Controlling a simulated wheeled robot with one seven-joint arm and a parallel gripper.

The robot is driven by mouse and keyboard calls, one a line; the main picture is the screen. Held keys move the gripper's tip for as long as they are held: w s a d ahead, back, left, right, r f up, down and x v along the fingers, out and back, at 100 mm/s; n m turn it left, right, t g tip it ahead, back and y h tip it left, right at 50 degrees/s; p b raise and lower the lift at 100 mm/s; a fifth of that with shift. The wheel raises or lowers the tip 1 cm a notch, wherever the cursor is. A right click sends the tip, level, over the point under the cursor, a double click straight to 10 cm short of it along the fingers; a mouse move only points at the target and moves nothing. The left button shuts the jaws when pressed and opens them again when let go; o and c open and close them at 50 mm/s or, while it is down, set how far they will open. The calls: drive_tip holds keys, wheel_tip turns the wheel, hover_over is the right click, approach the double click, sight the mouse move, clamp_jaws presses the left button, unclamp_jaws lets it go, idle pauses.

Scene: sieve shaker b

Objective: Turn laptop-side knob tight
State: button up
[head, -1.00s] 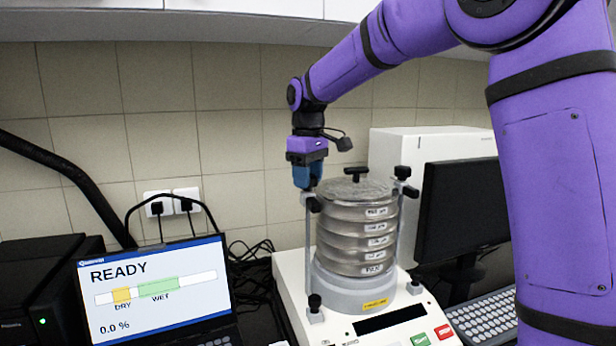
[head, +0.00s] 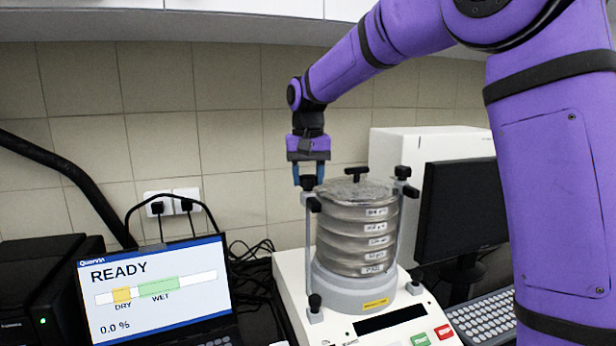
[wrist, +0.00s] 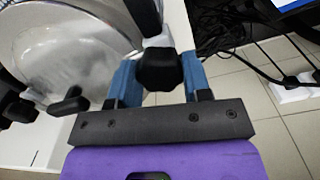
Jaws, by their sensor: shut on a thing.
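The laptop-side knob (head: 308,183) is a small black knob on top of the left rod of the sieve shaker (head: 347,305). My gripper (head: 308,178) points straight down over it, with one blue finger on each side. In the wrist view, the same black knob (wrist: 159,70) sits between the two blue fingers of my gripper (wrist: 159,78), which are shut on it. The sieve stack (head: 356,235) stands clamped beside the rod, to the right of my gripper. The exact contact faces are hidden.
The laptop (head: 155,290) at the left shows READY and 0.0 %. A second black knob (head: 402,173) tops the right rod. A black lid handle (head: 356,173) is close to my gripper. A dark monitor (head: 460,210) stands right, and the tiled wall is behind.

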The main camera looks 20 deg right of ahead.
sight(308, 176)
drive_tip(key=shift+m, duration=0.6)
drive_tip(key=o, duration=0.9)
drive_tip(key=shift+r, duration=0.1)
wheel_tip(308, 176, up, 11)
drive_tip(key=shift+f, duration=0.2)
